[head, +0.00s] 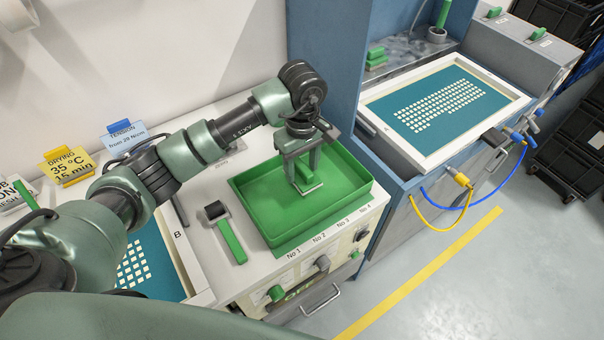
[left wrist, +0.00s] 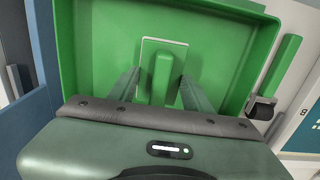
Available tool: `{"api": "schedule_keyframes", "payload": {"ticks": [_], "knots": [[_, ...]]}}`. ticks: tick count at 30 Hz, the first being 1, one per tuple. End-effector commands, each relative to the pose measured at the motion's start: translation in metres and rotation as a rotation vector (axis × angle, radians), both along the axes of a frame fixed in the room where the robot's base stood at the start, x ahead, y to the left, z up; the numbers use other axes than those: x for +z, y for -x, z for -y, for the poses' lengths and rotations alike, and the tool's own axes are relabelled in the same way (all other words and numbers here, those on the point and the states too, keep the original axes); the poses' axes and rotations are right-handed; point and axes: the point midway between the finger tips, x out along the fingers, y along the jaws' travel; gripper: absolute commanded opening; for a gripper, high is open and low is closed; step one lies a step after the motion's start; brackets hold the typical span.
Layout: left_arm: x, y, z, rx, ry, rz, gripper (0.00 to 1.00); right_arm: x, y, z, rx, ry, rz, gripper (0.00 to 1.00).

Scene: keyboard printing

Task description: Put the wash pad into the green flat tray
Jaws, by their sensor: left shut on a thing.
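The green flat tray (head: 255,219) is an open, shallow rectangular tray on the white worktop, and it fills much of the left wrist view (left wrist: 88,40). The wash pad (head: 309,188) has a green block handle on a pale flat base, and it shows between my fingers in the left wrist view (left wrist: 162,72). My left gripper (head: 304,172) points down over the tray and is shut on the pad's handle. The pad is within the tray's outline; I cannot tell whether its base touches the floor. My right gripper is not in view.
A green-handled roller (head: 231,240) lies left of the tray. A framed screen (head: 145,262) marked B lies further left. Another white-framed teal screen (head: 440,105) is on the blue station at right. A similar green block (head: 376,58) stands behind it. The tray's inside looks otherwise empty.

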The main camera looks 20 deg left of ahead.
Motion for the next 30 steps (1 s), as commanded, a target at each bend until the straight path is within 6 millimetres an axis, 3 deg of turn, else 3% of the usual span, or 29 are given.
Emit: {"api": "schedule_keyframes", "payload": {"ticks": [5, 12, 23, 24, 26, 30], "knots": [[-0.013, 0.001, 0.000, 0.000, 0.000, -0.003, 0.00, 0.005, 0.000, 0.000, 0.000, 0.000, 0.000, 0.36], [-0.045, 0.001, 0.000, -0.001, 0.000, -0.001, 0.00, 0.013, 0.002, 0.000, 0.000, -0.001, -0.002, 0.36], [-0.050, 0.000, 0.000, -0.001, -0.001, 0.002, 0.00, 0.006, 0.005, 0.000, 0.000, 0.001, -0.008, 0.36], [-0.049, 0.000, 0.000, -0.001, 0.000, 0.001, 0.55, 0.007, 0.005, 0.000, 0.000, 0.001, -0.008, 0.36], [-0.048, 0.000, 0.000, -0.001, 0.000, 0.001, 0.72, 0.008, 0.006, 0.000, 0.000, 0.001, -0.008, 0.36], [-0.048, 0.000, 0.000, -0.001, 0.000, 0.001, 0.72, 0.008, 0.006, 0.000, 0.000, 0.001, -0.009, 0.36]]}}
